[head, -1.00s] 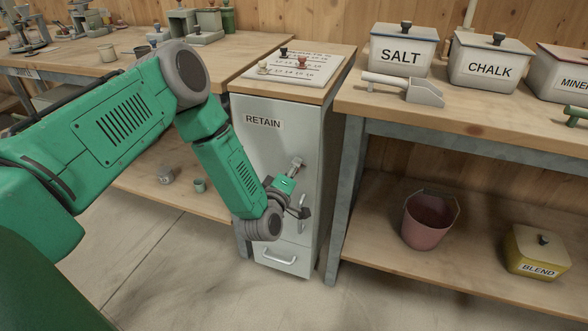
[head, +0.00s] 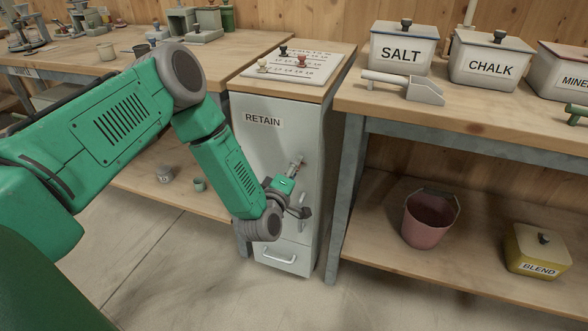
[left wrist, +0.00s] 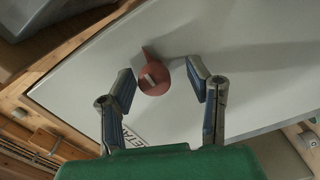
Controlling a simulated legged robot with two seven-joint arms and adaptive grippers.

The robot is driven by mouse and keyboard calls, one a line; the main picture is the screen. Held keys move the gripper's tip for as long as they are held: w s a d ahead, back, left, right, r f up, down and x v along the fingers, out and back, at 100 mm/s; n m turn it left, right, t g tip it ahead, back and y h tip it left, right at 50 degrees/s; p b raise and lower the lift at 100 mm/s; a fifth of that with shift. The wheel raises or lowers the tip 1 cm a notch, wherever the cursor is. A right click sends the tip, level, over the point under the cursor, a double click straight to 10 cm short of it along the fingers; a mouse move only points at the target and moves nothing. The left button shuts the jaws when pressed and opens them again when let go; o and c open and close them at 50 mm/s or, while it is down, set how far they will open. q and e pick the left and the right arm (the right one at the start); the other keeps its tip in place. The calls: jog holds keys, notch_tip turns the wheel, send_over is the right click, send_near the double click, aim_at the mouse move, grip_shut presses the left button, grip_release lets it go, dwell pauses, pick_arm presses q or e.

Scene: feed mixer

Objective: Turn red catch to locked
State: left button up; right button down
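The red catch (left wrist: 153,77) is a round red knob with a tab and a pale slot, on the pale grey door of the cabinet marked RETAIN (head: 270,140). In the left wrist view it lies between the two fingers of my left gripper (left wrist: 162,78), with gaps on both sides. My left gripper (head: 298,187) is open in front of the cabinet door in the head view. There the gripper hides the catch. My right gripper is not in view.
A drawer handle (head: 279,259) is low on the cabinet. The right bench (head: 470,118) holds labelled tins and a metal scoop (head: 423,92). A pink bucket (head: 428,222) and a yellow BLEND tin (head: 537,250) stand on its lower shelf. The floor in front is clear.

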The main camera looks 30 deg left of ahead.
pick_arm(q)
jog(key=shift+r, duration=0.1)
jog(key=v, duration=1.2)
jog(key=s+d+f+m+g+h+p, duration=0.45)
jog(key=s+d+f+m+g, duration=0.2)
jog(key=s+d+m, duration=0.2)
jog(key=s+a+m+g+p, duration=0.2)
jog(key=s+m+g, duration=0.7)
jog(key=s, duration=0.9)
jog(key=shift+s+g+p, duration=0.35)
jog(key=shift+g, duration=0.3)
